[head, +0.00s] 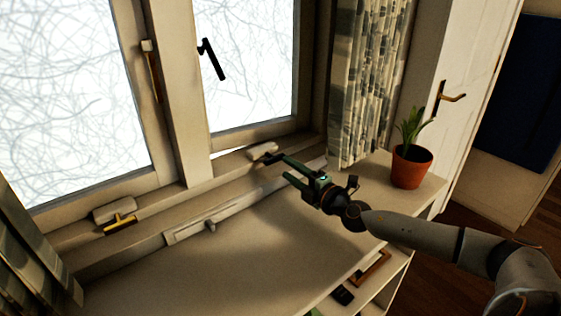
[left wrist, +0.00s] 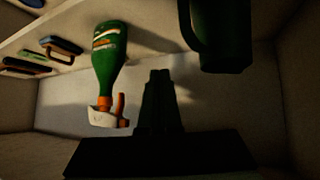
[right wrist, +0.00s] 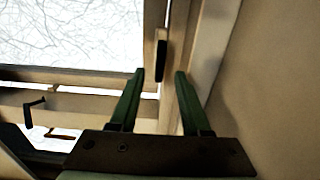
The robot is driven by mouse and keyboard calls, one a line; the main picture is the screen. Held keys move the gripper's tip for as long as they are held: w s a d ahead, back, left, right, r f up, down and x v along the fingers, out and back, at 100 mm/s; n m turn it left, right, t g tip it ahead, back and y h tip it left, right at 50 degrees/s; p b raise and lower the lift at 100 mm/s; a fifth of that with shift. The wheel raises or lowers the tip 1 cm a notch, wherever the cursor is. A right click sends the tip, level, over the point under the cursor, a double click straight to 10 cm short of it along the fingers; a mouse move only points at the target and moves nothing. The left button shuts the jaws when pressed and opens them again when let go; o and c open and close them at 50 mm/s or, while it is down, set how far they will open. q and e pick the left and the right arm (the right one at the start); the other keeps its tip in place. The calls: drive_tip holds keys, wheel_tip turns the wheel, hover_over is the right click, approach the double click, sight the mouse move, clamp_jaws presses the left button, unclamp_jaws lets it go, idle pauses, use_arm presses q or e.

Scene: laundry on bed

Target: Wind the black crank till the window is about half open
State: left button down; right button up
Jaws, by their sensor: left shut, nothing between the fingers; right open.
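The window's right sash (head: 250,65) carries a black lever handle (head: 212,60), and a thin bright strip shows along its bottom edge. On the sill below is a white housing (head: 262,150) with a short black crank (head: 270,158), partly hidden by my right gripper. My right gripper (head: 281,167) is open, its green fingers pointing left toward the sill, upper fingertip close to the crank. I cannot tell whether they touch. The right wrist view shows the open fingers (right wrist: 159,72) with a dark upright bar beyond. My left gripper (left wrist: 159,75) is shut and empty, seen only in the left wrist view.
Another white housing (head: 113,209) with a brass crank (head: 119,224) sits at the left sash. A potted plant (head: 411,166) stands on the right of the counter. A green spray bottle (left wrist: 108,60) and a dark green vessel (left wrist: 220,35) are near my left gripper.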

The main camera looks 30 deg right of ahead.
sight(277, 161)
drive_tip(key=shift+w+a, duration=0.2)
drive_tip(key=shift+w, duration=2.05)
clamp_jaws()
